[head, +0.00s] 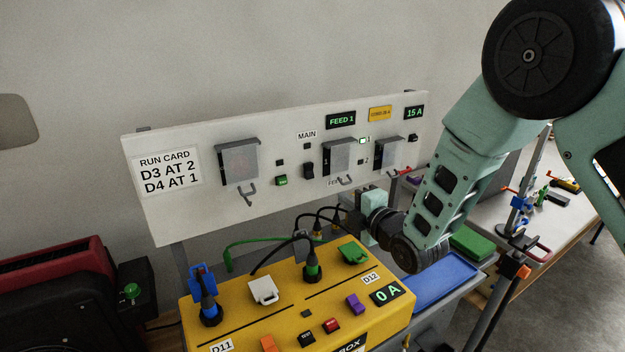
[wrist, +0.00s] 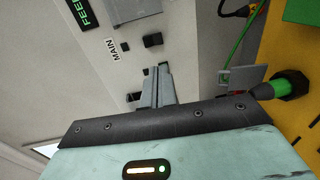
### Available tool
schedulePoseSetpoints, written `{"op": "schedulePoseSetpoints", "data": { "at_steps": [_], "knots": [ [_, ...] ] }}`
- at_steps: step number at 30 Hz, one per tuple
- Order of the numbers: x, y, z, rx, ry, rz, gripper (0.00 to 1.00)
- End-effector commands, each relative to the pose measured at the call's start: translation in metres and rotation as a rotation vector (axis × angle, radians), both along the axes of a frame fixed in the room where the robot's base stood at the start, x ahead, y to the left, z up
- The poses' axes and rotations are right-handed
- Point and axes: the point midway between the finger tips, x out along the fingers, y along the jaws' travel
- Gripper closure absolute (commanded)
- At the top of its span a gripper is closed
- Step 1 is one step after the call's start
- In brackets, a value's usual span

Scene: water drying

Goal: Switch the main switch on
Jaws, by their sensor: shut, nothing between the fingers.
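The main switch (head: 309,171) is a black rocker on the white upright panel, below the MAIN label (head: 306,134). In the wrist view the switch (wrist: 153,40) shows just beyond my fingertips, with the MAIN label (wrist: 113,48) to its left. I cannot tell which way the rocker is set. My gripper (wrist: 160,68) is shut and empty, pointing toward the panel. Its tips appear beside the switch, with a visible gap in the picture. In the head view my gripper (head: 350,205) is low in front of the panel, its fingers hard to make out.
A green button (head: 281,181) is left of the switch. A blue tray (head: 445,278) lies right.

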Motion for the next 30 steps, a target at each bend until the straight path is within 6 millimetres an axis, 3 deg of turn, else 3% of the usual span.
{"op": "schedulePoseSetpoints", "data": {
  "at_steps": [10, 30],
  "knots": [
    [0.011, 0.008, 0.001, 0.001, 0.003, 0.000, 1.00],
    [0.101, 0.068, -0.012, 0.002, 0.004, -0.001, 1.00]
  ]
}}
